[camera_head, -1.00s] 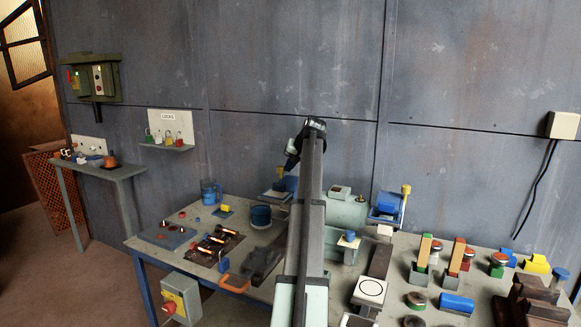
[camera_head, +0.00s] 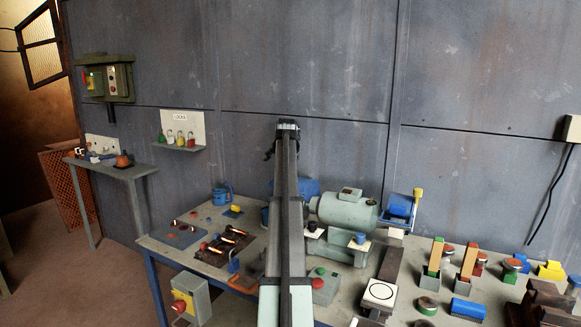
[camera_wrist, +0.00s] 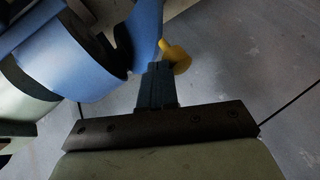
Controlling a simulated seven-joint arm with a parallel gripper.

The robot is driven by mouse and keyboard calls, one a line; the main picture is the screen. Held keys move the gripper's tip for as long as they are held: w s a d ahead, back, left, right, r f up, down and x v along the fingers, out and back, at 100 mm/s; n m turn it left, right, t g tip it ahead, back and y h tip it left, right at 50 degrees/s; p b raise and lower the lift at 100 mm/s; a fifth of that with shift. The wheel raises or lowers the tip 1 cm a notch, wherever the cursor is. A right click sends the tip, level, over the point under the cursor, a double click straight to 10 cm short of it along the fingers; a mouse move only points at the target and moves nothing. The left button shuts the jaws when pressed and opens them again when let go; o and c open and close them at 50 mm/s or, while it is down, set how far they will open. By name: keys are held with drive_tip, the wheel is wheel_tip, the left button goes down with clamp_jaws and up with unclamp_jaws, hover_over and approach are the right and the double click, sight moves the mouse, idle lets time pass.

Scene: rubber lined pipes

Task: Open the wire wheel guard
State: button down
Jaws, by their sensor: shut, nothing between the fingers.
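The bench grinder (camera_head: 345,212) has a pale green-grey body. A blue guard (camera_head: 309,187) at its left end is partly hidden by my arm in the head view. Another blue guard (camera_head: 398,206) with a yellow knob (camera_head: 418,193) sits at its right end. In the wrist view a blue curved guard (camera_wrist: 75,70) fills the upper left, with a yellow knob (camera_wrist: 177,55) at its side. My gripper (camera_wrist: 157,68) is shut and empty, its tips close to that knob; contact cannot be told. My arm hides the gripper in the head view.
Small blocks (camera_head: 435,255) and buttons stand on the bench at right. The grey wall (camera_head: 300,60) stands behind the bench.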

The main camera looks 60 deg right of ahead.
drive_tip(key=w+d+m+g+h, duration=0.1)
drive_tip(key=w+d+m+g, duration=0.4)
drive_tip(key=w+d+m, duration=0.1)
drive_tip(key=shift+w+d+m, duration=0.3)
drive_tip(key=shift+w+m, duration=0.2)
drive_tip(key=shift+m, duration=0.5)
drive_tip(key=a+r, duration=0.8)
drive_tip(key=a, duration=0.1)
drive_tip(key=shift+a, duration=0.2)
drive_tip(key=shift+s, duration=0.1)
